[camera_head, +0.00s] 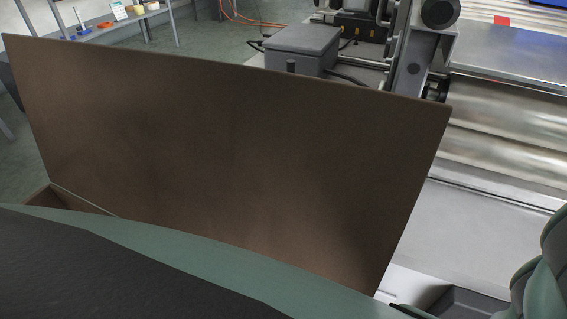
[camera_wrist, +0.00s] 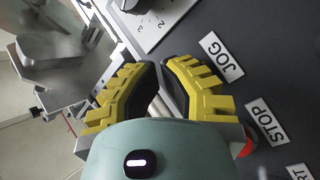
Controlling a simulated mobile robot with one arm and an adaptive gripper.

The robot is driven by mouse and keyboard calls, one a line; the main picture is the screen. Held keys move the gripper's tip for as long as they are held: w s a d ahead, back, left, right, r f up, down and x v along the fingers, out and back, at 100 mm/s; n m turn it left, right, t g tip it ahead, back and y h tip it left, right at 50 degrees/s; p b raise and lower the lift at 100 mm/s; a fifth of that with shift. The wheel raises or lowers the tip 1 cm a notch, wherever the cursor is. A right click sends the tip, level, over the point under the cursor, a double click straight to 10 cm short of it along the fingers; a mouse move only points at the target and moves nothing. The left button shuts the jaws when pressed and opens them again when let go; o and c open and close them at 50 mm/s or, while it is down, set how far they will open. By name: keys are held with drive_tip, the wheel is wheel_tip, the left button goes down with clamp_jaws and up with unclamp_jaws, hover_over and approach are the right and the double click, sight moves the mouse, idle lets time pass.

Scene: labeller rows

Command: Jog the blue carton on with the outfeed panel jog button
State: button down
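In the wrist view my gripper (camera_wrist: 161,64), with yellow ribbed fingers and dark pads, is shut and empty, its tips close together over the dark control panel (camera_wrist: 255,60). The JOG label (camera_wrist: 221,57) lies just right of the fingertips. No jog button shows; it may be hidden by the fingers, and I cannot tell whether they touch the panel. The STOP label (camera_wrist: 265,122) is lower right, with a red edge (camera_wrist: 245,147) beside my gripper. I cannot identify the blue carton; a blue patch (camera_head: 550,3) shows at the head view's top right corner.
A large brown board (camera_head: 230,160) blocks much of the head view. Metal machinery (camera_head: 500,160) with rollers lies to its right. A grey box (camera_head: 303,48) stands behind the board. A selector knob (camera_wrist: 138,4) is at the wrist view's top. A shelf (camera_head: 120,20) stands far left.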

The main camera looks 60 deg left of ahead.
drive_tip(key=shift+w+a, duration=0.25)
drive_tip(key=shift+w, duration=0.15)
drive_tip(key=shift+w+a, duration=0.35)
drive_tip(key=shift+w, duration=0.15)
idle(0.8)
drive_tip(key=shift+s+d, duration=0.15)
drive_tip(key=shift+s, duration=0.05)
idle(5.3)
drive_tip(key=shift+s+d, duration=0.4)
drive_tip(key=shift+s, duration=0.2)
drive_tip(key=shift+s, duration=0.1)
